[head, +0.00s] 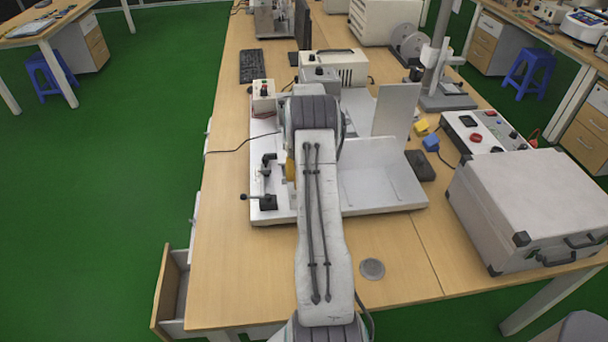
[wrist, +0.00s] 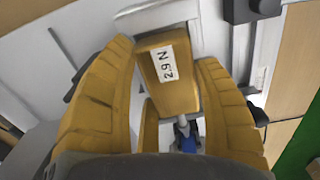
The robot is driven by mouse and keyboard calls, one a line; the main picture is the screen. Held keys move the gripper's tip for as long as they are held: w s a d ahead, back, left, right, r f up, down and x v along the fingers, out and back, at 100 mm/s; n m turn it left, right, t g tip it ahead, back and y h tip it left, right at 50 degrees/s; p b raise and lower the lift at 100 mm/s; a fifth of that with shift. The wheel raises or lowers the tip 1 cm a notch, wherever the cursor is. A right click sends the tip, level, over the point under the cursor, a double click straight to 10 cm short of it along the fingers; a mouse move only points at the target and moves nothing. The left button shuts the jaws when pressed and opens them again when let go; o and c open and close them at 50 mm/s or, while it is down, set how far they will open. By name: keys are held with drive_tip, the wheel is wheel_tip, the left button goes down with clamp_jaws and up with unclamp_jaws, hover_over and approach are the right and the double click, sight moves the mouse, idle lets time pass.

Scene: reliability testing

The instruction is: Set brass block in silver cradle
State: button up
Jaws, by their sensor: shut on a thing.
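My gripper (wrist: 166,58) has yellow ribbed fingers and is shut on the brass block (wrist: 178,92), which carries a white label reading "2.9 N". The block lies between both fingers. A pale silver-grey frame (wrist: 153,16), which looks like the silver cradle, shows just beyond the block's far end. I cannot tell whether the block touches it. In the head view my arm hides the block and most of the gripper; only a bit of yellow finger (head: 290,168) shows left of the arm, above the white fixture. The cradle is not clearly seen there.
The white fixture base (head: 380,190) has a black-knobbed clamp (head: 266,198) at its left and an upright pale panel (head: 396,110) at its back right. A large grey case (head: 530,205) stands at right. A round grey disc (head: 372,268) lies on the clear front table.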

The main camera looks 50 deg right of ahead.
drive_tip(key=shift+f+b, duration=0.45)
drive_tip(key=o, duration=0.9)
drive_tip(key=shift+o, duration=1.4)
drive_tip(key=shift+f, duration=0.1)
drive_tip(key=shift+o, duration=0.2)
drive_tip(key=shift+a, duration=0.1)
drive_tip(key=shift+s+f, duration=0.1)
